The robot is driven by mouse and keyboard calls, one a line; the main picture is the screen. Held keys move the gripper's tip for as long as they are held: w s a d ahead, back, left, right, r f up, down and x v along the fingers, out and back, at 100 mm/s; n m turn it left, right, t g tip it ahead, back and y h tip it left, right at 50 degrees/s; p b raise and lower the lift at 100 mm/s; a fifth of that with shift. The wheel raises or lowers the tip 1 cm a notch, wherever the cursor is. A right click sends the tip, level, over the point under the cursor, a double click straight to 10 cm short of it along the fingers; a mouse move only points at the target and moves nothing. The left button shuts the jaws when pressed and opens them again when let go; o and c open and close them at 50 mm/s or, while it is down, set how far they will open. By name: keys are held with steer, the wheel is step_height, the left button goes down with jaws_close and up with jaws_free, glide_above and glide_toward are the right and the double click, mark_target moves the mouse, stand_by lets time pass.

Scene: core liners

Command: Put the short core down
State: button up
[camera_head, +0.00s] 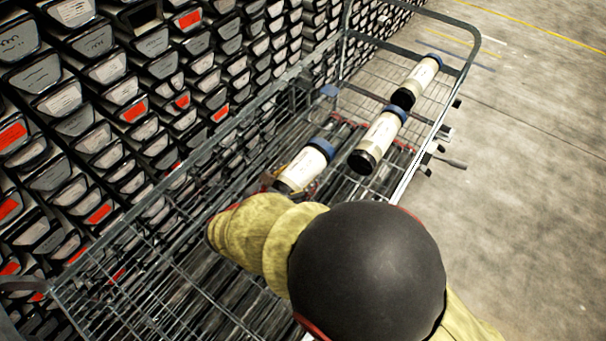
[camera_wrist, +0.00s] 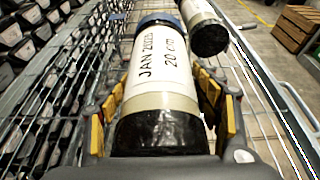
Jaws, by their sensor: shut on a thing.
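The short core (camera_head: 305,166) is a cream cylinder with a blue cap at its far end. In the wrist view the short core (camera_wrist: 160,75) reads "20 cm" and has a black near end. My gripper (camera_wrist: 166,100) is shut on it, with yellow-padded fingers on both sides. In the head view my arm hides most of the gripper and the core's near end. The core is over the wire mesh cart (camera_head: 150,215); I cannot tell whether it touches the mesh.
Two similar cores, a nearer one (camera_head: 378,138) and a farther one (camera_head: 416,80), lie to the right along the cart's right side. A rack of liners (camera_head: 95,105) stands close on the left. Wooden crates (camera_wrist: 297,27) stand at far right. Open concrete floor (camera_head: 530,190) lies right of the cart.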

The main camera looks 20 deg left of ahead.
steer(key=f, duration=0.1)
steer(key=f+b, duration=0.2)
steer(key=shift+a+f, duration=0.25)
steer(key=shift+r, duration=0.1)
steer(key=o, duration=2.1)
steer(key=shift+d+f, duration=0.1)
steer(key=shift+f, duration=0.1)
steer(key=shift+s+r, duration=0.2)
steer(key=p+v, duration=0.4)
steer(key=v, duration=0.6)
steer(key=shift+s+r, duration=0.1)
steer(key=shift+s, duration=0.05)
steer(key=shift+s+a+r+p, duration=0.2)
steer(key=shift+s+p, duration=0.15)
steer(key=shift+s, duration=0.3)
